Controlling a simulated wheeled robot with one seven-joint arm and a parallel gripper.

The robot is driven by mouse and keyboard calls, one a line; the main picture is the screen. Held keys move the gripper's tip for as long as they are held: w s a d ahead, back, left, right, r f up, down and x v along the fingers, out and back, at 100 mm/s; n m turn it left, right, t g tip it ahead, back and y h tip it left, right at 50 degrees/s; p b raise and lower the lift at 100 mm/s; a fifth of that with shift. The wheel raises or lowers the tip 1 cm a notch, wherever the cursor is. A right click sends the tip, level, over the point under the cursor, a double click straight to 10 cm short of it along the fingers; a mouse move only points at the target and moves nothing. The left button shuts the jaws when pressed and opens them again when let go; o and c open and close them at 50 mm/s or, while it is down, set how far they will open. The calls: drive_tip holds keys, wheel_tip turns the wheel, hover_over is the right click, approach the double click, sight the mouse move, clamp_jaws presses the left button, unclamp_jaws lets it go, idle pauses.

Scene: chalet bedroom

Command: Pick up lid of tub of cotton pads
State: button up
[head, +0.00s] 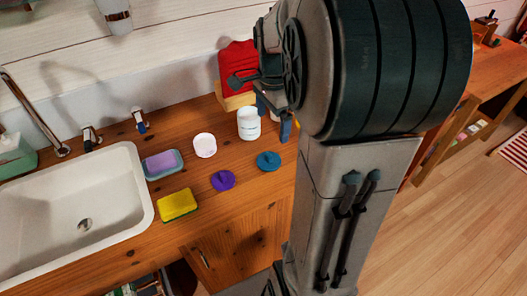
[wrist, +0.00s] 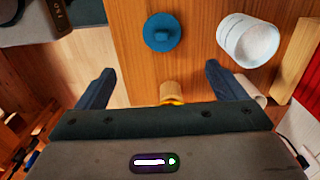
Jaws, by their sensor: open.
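A round teal lid (head: 268,161) with a raised grip lies flat on the wooden counter. A similar purple lid (head: 223,180) lies to its left. A tall white tub (head: 249,125) and a shorter white tub (head: 204,145) stand behind them; I cannot tell which lid belongs to the cotton pads. My gripper (head: 274,120) is open at the counter's right end, beside the tall tub. In the wrist view the open jaws (wrist: 159,69) show with the teal lid (wrist: 162,32) beyond the fingertips and the tall tub (wrist: 248,40) to the right. Nothing is held.
The sink (head: 75,215) is at left. A soap dish (head: 162,164) and a yellow sponge (head: 177,204) lie between it and the lids. A red item (head: 238,62) stands behind the tall tub. An unclear yellowish cylinder (wrist: 171,93) shows low between the fingers in the wrist view.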

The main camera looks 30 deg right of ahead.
hover_over(269, 155)
drive_tip(key=f, duration=0.8)
drive_tip(key=shift+s+d, duration=0.15)
drive_tip(key=shift+d, duration=0.05)
drive_tip(key=shift+a+f, duration=0.15)
drive_tip(key=shift+f, duration=1.2)
drive_tip(key=shift+a+f, duration=0.1)
drive_tip(key=shift+f, duration=1.25)
drive_tip(key=c, duration=1.1)
